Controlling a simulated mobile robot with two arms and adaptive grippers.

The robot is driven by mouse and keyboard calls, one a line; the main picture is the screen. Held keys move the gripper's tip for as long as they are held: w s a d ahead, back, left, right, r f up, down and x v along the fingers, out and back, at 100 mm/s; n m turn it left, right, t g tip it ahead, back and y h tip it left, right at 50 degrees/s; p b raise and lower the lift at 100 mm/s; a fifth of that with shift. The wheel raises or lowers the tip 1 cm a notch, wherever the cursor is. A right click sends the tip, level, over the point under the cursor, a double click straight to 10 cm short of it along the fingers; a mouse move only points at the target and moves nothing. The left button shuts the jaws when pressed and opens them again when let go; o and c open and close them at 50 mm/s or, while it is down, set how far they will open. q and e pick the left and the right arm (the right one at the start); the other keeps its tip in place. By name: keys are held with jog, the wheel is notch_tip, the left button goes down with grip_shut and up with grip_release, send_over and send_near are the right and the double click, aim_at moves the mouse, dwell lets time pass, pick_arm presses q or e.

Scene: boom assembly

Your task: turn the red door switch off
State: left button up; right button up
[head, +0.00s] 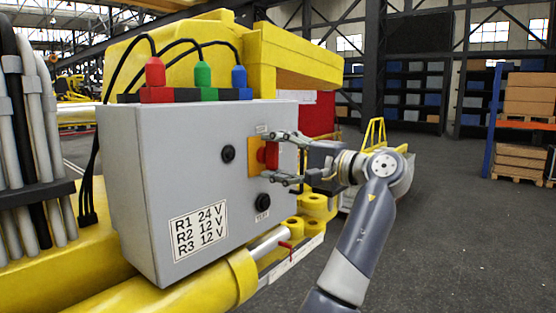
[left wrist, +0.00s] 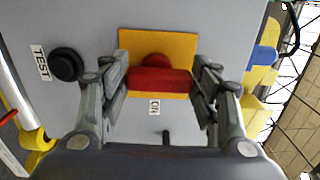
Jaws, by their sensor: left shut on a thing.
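The red door switch (head: 267,155) is a red handle on a yellow plate (head: 253,160), on the door of a grey control box (head: 180,140). My left gripper (head: 282,158) reaches it from the right in the head view, one finger above and one below. In the left wrist view the red handle (left wrist: 158,80) lies crosswise between the fingers of my left gripper (left wrist: 160,85), which is shut on its ends. An "ON" label (left wrist: 154,107) sits beside the yellow plate (left wrist: 180,48). My right gripper is in no view.
A black knob (head: 228,153) and a black button (head: 262,201) labelled TEST sit on the box door near the switch. Red, green and blue plugs (head: 203,74) with cables stand on top. Yellow machine parts (head: 295,57) surround the box. Open floor lies to the right.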

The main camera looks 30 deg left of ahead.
pick_arm(q)
jog(key=shift+n, duration=0.3)
jog(key=o, duration=1)
jog(key=shift+o, duration=0.2)
jog(key=s+d, duration=0.1)
jog(key=d, duration=1.1)
